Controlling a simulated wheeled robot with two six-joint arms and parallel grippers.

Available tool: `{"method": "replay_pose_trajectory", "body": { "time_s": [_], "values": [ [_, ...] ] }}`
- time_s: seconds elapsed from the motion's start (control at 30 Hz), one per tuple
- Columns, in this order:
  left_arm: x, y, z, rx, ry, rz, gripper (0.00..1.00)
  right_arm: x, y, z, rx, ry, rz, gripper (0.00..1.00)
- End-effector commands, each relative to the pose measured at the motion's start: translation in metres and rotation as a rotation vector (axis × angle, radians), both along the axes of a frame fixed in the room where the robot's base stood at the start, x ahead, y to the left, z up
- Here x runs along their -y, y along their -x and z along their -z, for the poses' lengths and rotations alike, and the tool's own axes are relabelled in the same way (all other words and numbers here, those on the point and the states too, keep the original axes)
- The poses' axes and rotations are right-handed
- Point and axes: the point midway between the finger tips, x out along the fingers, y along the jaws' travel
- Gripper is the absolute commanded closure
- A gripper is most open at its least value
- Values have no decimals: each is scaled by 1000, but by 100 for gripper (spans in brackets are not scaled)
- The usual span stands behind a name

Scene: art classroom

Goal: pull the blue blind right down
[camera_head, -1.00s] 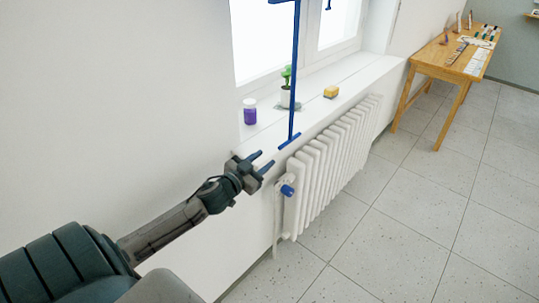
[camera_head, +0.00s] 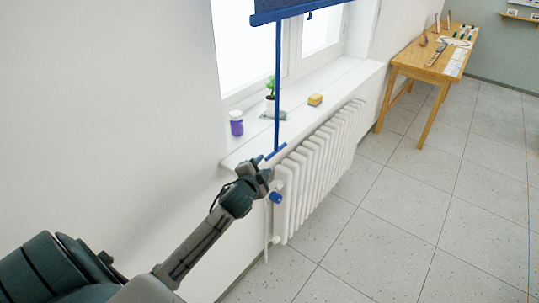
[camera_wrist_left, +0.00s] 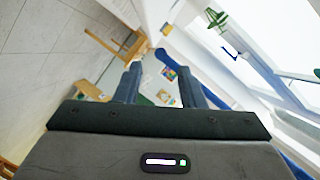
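The blue blind (camera_head: 292,8) hangs at the top of the head view, its lower edge above the window sill. A blue rod (camera_head: 277,90) runs down from it to a short blue crossbar handle (camera_head: 276,151) at the sill's front edge. My left gripper (camera_head: 263,166) is just below and beside this handle, its fingertips close to it. In the left wrist view the two fingers (camera_wrist_left: 160,88) are apart. A blue bar (camera_wrist_left: 172,64), which looks like the handle, shows beyond them, partly hidden by the right finger. I cannot tell whether they touch. My right gripper is out of view.
A white radiator (camera_head: 318,160) with a blue valve knob (camera_head: 276,197) stands below the sill (camera_head: 340,80). A purple jar (camera_head: 236,123), potted plant (camera_head: 270,100) and yellow sponge (camera_head: 315,100) are on the sill. A wooden table (camera_head: 425,68) stands farther back. The floor is clear.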

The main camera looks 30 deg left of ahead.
Motion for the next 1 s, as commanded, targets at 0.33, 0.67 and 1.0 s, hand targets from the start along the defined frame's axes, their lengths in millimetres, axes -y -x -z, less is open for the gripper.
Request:
{"method": "replay_pose_trajectory", "body": {
  "time_s": [0.33, 0.67, 1.0],
  "values": [
    [-14, -54, 10, 0, 1, 0, 64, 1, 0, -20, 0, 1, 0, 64],
    [-17, -67, 15, 1, 1, 1, 64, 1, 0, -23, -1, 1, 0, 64],
    [-17, -67, 15, 1, 1, 1, 97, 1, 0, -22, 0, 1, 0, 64]
  ]
}}
